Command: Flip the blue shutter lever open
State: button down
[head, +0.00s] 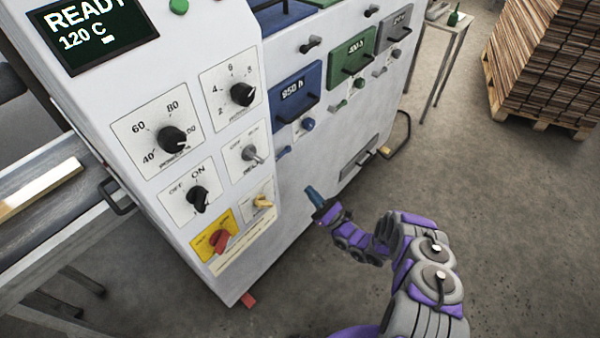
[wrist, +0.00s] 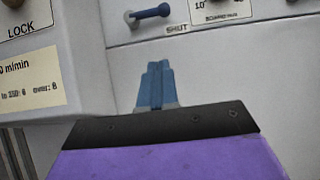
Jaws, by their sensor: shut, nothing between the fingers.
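The blue shutter lever (wrist: 150,13) is at the top of the wrist view, on the pale machine panel. It runs from a grey pivot at its left to a rounded blue end at its right, close above the word SHUT. In the head view a small blue lever (head: 283,153) sits low on the machine front, left of my gripper. My gripper (head: 312,191) has blue fingers, pressed together and empty. In the wrist view the fingertips (wrist: 157,68) appear below the lever, apart from it.
A control box with dials and a red switch (head: 219,241) juts out left of my gripper; its edge also shows in the wrist view (wrist: 75,60). Blue, green and grey drawers (head: 297,92) are above. A wood stack (head: 545,70) stands back right. The floor at right is clear.

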aim_at(280, 154)
jog(key=shift+s+d+r+p+x, duration=0.1)
jog(key=shift+s+r+p+x, duration=0.15)
jog(key=shift+x, duration=1.9)
jog(key=shift+s+d+r+p+x, duration=0.15)
jog(key=shift+r+p+x, duration=0.25)
jog(key=shift+x, duration=1.8)
jog(key=shift+s+d+r+p+x, duration=0.15)
jog(key=shift+r+p+x, duration=0.15)
jog(key=shift+x, duration=1.85)
jog(key=shift+r, duration=0.1)
jog(key=shift+d, duration=0.1)
jog(key=shift+n, duration=0.4)
jog(key=shift+r+n+g+y, duration=0.1)
jog(key=shift+n+g+y, duration=0.4)
jog(key=shift+n+g, duration=0.4)
